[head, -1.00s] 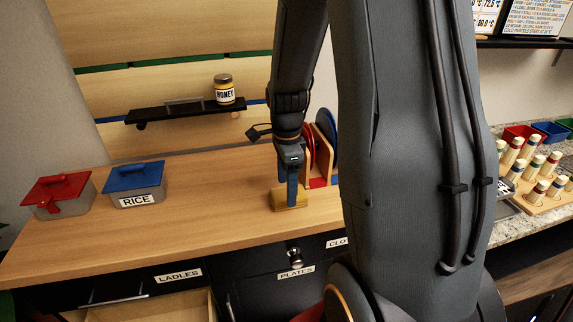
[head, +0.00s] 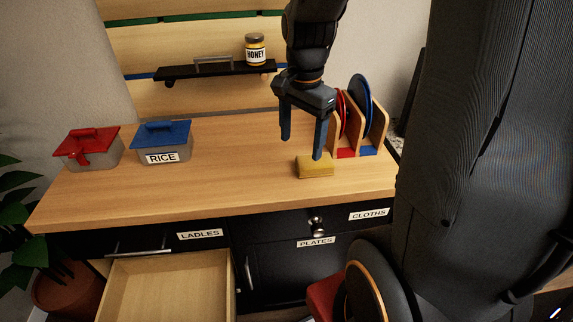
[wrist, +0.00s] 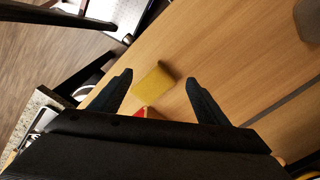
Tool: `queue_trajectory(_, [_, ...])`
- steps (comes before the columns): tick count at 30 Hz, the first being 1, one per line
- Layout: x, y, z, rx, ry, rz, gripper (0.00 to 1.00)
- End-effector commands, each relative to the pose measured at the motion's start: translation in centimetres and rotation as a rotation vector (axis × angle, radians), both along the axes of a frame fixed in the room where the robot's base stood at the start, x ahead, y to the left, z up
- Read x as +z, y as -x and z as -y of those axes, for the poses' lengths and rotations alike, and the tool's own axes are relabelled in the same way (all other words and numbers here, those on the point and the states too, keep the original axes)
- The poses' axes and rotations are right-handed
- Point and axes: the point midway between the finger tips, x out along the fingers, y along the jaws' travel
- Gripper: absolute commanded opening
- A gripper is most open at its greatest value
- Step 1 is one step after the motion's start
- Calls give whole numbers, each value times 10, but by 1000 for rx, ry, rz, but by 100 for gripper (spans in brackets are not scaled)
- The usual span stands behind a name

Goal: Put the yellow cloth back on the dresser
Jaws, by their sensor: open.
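The yellow cloth (head: 315,167), a small folded block, lies flat on the wooden dresser top (head: 220,190), in front of the plate rack. My gripper (head: 301,148) is open above the dresser, its fingers apart and pointing down. In the head view the right finger overlaps the cloth's back edge; I cannot tell whether it touches. In the wrist view the cloth (wrist: 154,79) shows beyond and between the open fingertips (wrist: 158,78), with nothing gripped.
A rack (head: 376,124) with red and blue plates stands right of the cloth. A red-lidded box (head: 92,150) and a blue-lidded RICE box (head: 164,146) stand at left. A honey jar (head: 255,50) sits on the shelf above. The LADLES drawer (head: 170,290) is open. The dresser's middle is clear.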

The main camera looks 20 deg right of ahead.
Motion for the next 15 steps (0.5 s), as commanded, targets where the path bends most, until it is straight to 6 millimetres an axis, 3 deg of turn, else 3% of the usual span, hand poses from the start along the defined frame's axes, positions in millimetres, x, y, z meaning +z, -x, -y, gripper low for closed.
queue_trajectory(3, [-12,16,-26,338,22,23,69])
queue_trajectory(9, [-28,40,-59,852,72,62,69])
queue_trajectory(15, [-36,54,-73,1131,107,80,69])
